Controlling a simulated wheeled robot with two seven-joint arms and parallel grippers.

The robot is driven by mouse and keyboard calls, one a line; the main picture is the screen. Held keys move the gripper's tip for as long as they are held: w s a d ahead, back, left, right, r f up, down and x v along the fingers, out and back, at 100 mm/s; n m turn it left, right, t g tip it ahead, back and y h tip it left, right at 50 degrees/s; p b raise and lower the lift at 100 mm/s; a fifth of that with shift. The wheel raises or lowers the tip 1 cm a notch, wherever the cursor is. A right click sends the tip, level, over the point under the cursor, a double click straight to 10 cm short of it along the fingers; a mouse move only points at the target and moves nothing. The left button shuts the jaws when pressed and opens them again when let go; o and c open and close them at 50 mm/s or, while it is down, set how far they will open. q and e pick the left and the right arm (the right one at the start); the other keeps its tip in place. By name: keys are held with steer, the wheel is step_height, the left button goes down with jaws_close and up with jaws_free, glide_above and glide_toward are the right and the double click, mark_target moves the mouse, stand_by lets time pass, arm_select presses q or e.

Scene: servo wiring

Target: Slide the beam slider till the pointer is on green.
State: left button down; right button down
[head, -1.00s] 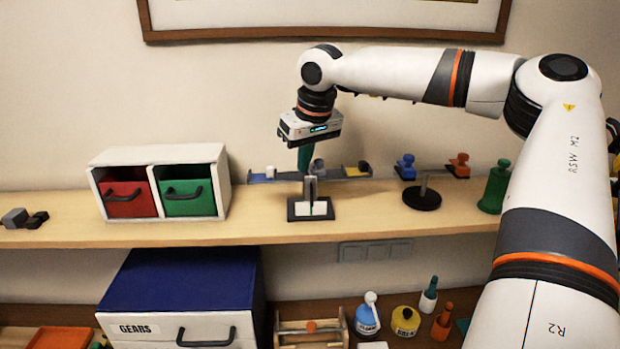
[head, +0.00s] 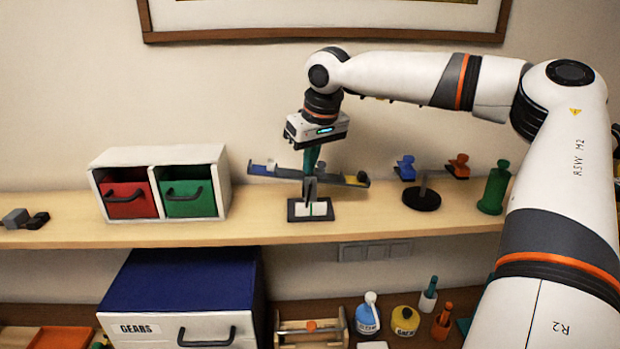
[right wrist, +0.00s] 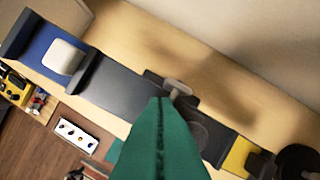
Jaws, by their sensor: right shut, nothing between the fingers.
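The balance beam (head: 285,171) sits on a stand with a black base (head: 297,216). It is tilted, its blue left end higher than its yellow right end. In the right wrist view the beam (right wrist: 118,84) runs diagonally, with a pale block (right wrist: 63,57) on the blue part. A grey knob (right wrist: 176,88), seemingly the slider's, stands near mid-beam. My right gripper (head: 310,168) is shut and empty, its green fingers pointing down at mid-beam. In the wrist view its fingertips (right wrist: 160,100) are close beside the knob; contact is unclear. The pointer and green mark cannot be made out clearly. My left gripper is out of view.
On the shelf (head: 250,231) stand a cabinet with red and green drawers (head: 160,157) at left, and a black round stand (head: 422,198) and green bottle-shaped item (head: 494,190) at right. The wall is close behind the beam.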

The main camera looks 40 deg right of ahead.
steer(key=shift+s+d, duration=0.1)
steer(key=shift+r, duration=0.15)
steer(key=shift+w+a+r, duration=0.1)
steer(key=shift+a+r, duration=0.05)
steer(key=shift+r, duration=0.8)
steer(key=shift+w+a+r, duration=0.15)
steer(key=shift+r, duration=0.8)
steer(key=shift+w+a+r, duration=0.1)
steer(key=shift+a+r, duration=0.05)
steer(key=shift+r, duration=0.8)
